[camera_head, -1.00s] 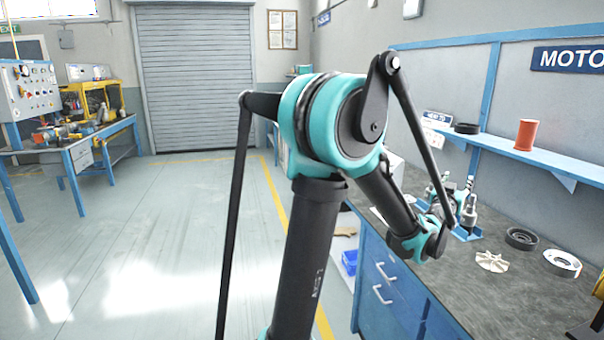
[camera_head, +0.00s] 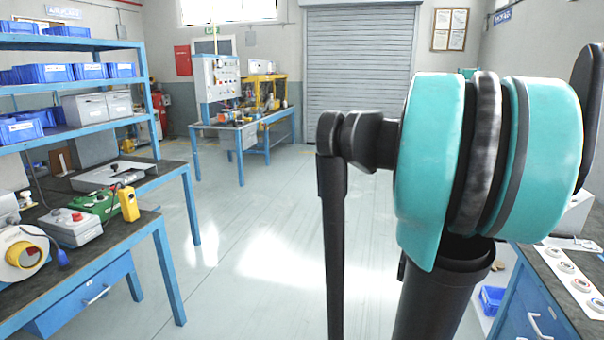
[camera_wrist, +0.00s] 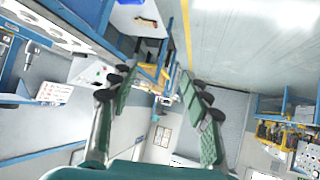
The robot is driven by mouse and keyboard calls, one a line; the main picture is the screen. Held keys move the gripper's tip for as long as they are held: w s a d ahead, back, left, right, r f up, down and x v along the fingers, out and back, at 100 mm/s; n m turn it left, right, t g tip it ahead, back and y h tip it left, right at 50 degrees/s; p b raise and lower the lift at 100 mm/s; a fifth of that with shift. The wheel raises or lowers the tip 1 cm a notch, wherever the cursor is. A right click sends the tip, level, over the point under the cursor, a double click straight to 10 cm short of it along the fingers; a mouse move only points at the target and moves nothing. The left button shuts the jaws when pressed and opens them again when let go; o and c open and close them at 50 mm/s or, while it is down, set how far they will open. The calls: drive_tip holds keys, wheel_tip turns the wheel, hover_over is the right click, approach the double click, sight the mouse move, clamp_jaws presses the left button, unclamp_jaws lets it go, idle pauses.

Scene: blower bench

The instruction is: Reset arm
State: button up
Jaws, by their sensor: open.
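My gripper (camera_wrist: 157,78) shows in the wrist view with its two green-padded fingers spread apart and nothing between them. The wrist view is tilted, with the grey floor at the upper right and the walls lower down. In the head view my teal and black arm fills the right side, and my gripper is not visible there. The arm hides part of the right bench and the back wall.
A workbench (camera_head: 527,306) with small ring parts stands at the lower right. At left, a bench (camera_head: 100,262) holds a yellow handheld device (camera_head: 128,204) and a green box (camera_head: 96,205). Blue shelves (camera_head: 60,44) hold bins. The floor (camera_head: 255,235) between is open.

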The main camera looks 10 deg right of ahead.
drive_tip(key=s+a+f+n+g+y, duration=0.1)
drive_tip(key=s+a+f+n+y, duration=0.1)
drive_tip(key=a, duration=0.7)
drive_tip(key=s+a+f+n+g+y, duration=0.1)
drive_tip(key=s+a+f+n+y, duration=0.2)
drive_tip(key=a, duration=0.7)
drive_tip(key=s+a+f+n+g+y, duration=0.1)
drive_tip(key=s+a+f, duration=0.4)
drive_tip(key=a, duration=0.5)
drive_tip(key=shift+a+f+n+y, duration=0.25)
drive_tip(key=shift+f+n+y, duration=0.55)
drive_tip(key=shift+n, duration=0.4)
